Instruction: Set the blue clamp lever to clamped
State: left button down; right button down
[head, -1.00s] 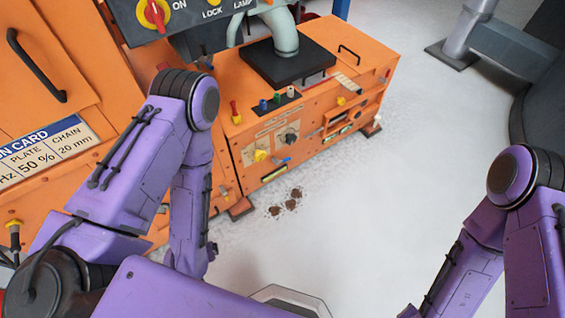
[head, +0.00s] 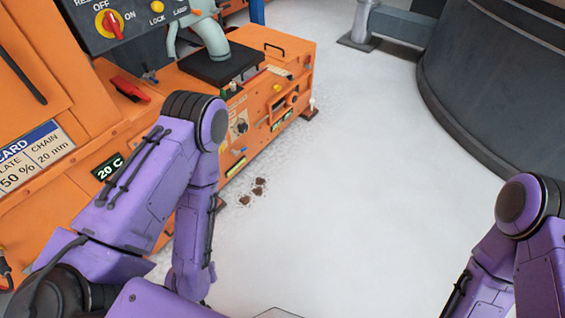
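A small blue lever-like part (head: 236,166) shows low on the front of the orange machine (head: 262,125), just right of my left arm. It is too small to tell its setting, and I cannot be sure it is the clamp lever. My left arm (head: 150,190) covers part of the machine's front. Its lower end reaches toward the bottom edge, and no gripper fingers show. My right arm (head: 530,230) is at the right edge, far from the machine, with its gripper out of view.
A dark dial (head: 240,127) sits above the blue part. A red handle (head: 129,90) and a "20 C" display (head: 108,167) are at left. Brown clumps (head: 258,186) lie on the pale floor. A large dark cylinder (head: 500,90) stands at right; the middle floor is clear.

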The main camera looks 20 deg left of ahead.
aim_at(233, 152)
jog(key=z, duration=0.2)
jog(key=k, duration=0.55)
jog(key=u, duration=0.4)
jog(key=i, duration=0.6)
jog(key=u, duration=0.65)
jog(key=i, duration=0.95)
jog(key=z, duration=0.6)
jog(key=i, duration=0.8)
jog(key=z, duration=0.1)
